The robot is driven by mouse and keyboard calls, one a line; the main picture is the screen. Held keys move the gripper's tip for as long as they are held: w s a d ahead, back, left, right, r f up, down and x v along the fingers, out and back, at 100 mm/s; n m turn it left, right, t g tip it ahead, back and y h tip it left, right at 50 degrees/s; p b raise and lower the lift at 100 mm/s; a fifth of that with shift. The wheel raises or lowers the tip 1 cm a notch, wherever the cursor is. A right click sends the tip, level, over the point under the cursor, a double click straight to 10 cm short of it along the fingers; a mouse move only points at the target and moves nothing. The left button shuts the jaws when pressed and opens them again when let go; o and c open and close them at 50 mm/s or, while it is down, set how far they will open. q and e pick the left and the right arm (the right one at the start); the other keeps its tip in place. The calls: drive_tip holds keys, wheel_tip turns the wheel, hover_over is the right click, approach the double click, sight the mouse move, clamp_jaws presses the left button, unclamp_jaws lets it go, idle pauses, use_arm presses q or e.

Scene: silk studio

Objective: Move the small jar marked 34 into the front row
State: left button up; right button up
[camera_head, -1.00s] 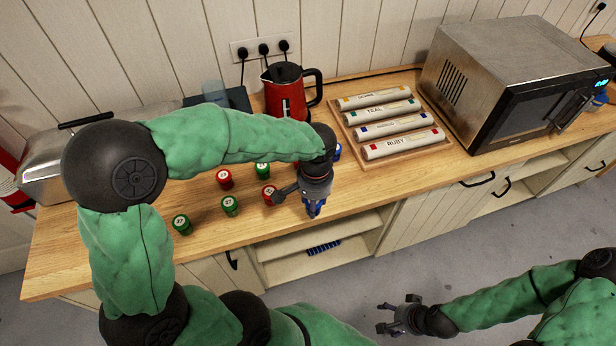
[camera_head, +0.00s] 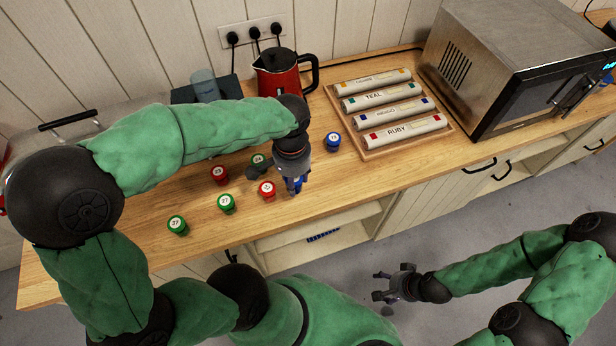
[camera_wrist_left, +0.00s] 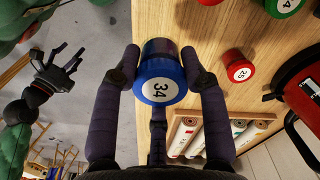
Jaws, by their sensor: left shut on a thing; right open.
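The blue jar marked 34 (camera_wrist_left: 160,80) is between the fingers of my left gripper (camera_wrist_left: 165,75), which is shut on it. In the head view, my left gripper (camera_head: 295,186) points down near the counter's front edge, with a bit of the blue jar (camera_head: 298,185) showing. I cannot tell whether the jar touches the wood. Close to its left stands a red jar (camera_head: 267,188), then a green jar (camera_head: 227,203) and a green jar marked 37 (camera_head: 177,225), forming the front row. My right gripper (camera_head: 385,286) is open and empty, over the floor before the counter.
Behind stand a red jar (camera_head: 219,174), a green jar (camera_head: 258,160) partly hidden by my gripper, and a blue jar (camera_head: 333,140). A wooden tray (camera_head: 448,133) of labelled rolls, a red kettle (camera_head: 279,85) and a microwave (camera_head: 500,70) stand farther back and right.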

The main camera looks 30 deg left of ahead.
use_arm(q)
drive_tip(key=w+f, duration=0.3)
drive_tip(key=w+f+b, duration=0.1)
drive_tip(key=w+f, duration=0.2)
drive_tip(key=w, duration=0.1)
drive_tip(key=shift+a+f, duration=0.15)
drive_tip(key=shift+w+f+b, duration=0.1)
drive_tip(key=shift+f+b, duration=0.15)
drive_tip(key=shift+b, duration=0.1)
drive_tip(key=shift+w+f+b, duration=0.2)
drive_tip(key=shift+f+b, duration=0.15)
drive_tip(key=shift+f, duration=1.35)
drive_tip(key=shift+f, duration=0.2)
drive_tip(key=o, duration=1.2)
